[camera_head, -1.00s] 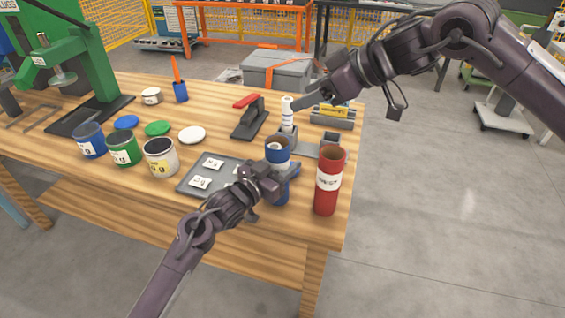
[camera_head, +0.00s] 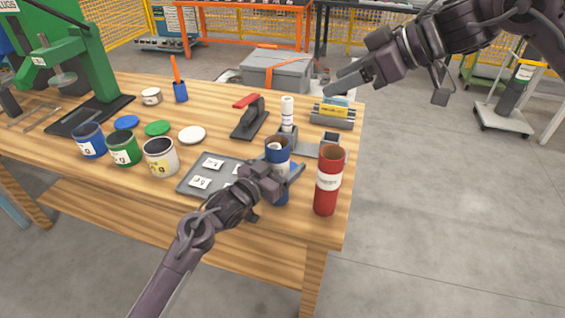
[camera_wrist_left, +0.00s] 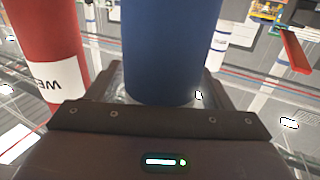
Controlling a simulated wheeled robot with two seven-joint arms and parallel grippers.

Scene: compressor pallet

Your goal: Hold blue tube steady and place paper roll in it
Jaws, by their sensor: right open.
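The blue tube (camera_head: 281,156) stands upright near the table's right front edge, with a white roll end (camera_head: 275,146) showing inside its open top. My left gripper (camera_head: 288,174) is around its middle, fingers on both sides. The blue tube also fills the middle of the left wrist view (camera_wrist_left: 170,50). A white paper roll (camera_head: 288,112) stands upright on a grey holder behind the tube. My right gripper (camera_head: 345,84) is open and empty, in the air to the right of that roll and above the table's far right corner.
A red tube (camera_head: 327,190) stands close to the right of the blue tube. A grey tray (camera_head: 222,188) with white cards lies left of it. The table ends just beyond the red tube.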

